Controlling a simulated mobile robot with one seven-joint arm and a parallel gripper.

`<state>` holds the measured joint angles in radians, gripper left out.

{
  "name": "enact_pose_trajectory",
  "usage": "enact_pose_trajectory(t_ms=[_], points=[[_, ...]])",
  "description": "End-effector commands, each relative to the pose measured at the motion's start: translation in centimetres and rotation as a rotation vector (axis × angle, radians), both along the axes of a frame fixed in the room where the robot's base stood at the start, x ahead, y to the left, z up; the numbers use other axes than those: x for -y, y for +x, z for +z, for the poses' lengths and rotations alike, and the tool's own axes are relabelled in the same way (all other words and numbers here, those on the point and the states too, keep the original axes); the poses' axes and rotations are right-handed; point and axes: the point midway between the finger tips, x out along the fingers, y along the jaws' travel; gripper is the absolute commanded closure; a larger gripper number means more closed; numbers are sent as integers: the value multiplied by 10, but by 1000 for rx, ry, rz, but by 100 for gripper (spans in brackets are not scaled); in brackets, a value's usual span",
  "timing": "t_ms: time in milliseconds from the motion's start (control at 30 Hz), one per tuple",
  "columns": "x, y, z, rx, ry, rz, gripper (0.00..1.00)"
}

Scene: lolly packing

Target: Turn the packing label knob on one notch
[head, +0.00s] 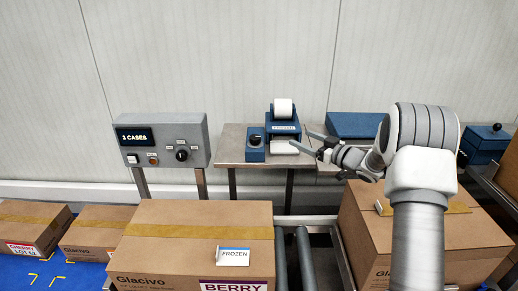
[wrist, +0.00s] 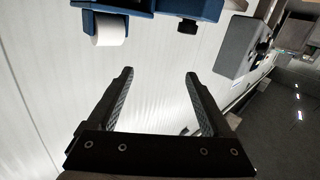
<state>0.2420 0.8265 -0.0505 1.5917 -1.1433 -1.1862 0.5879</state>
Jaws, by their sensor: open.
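A small blue box with a black knob (head: 255,138) on top stands on a metal table, just left of the blue label printer (head: 283,128). The printer carries a white paper roll, and a white slip shows at its front. In the wrist view the black knob (wrist: 187,27) and the white roll (wrist: 108,28) show at the top, beyond the fingertips. My gripper (head: 306,141) is open and empty, to the right of the printer and apart from the knob. Its two spread fingers also show in the wrist view (wrist: 159,75).
A large carton (head: 190,220) with a "FROZEN" card stands in front. Another carton (head: 365,235) is at right, with smaller ones (head: 30,215) on the blue surface at left.

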Motion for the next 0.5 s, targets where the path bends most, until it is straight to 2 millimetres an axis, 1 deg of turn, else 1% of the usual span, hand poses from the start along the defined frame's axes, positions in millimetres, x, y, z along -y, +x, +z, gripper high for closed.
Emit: enact_pose_trajectory(t_ms=[33,100,200,367,500], points=[[-2,-3,-24,-7,24,43,16],[-5,-9,-40,-11,52,95,16],[-9,-15,-55,-17,81,145,16],[-16,-16,-61,-18,97,175,16],[-32,-4,-61,-17,97,178,16]])
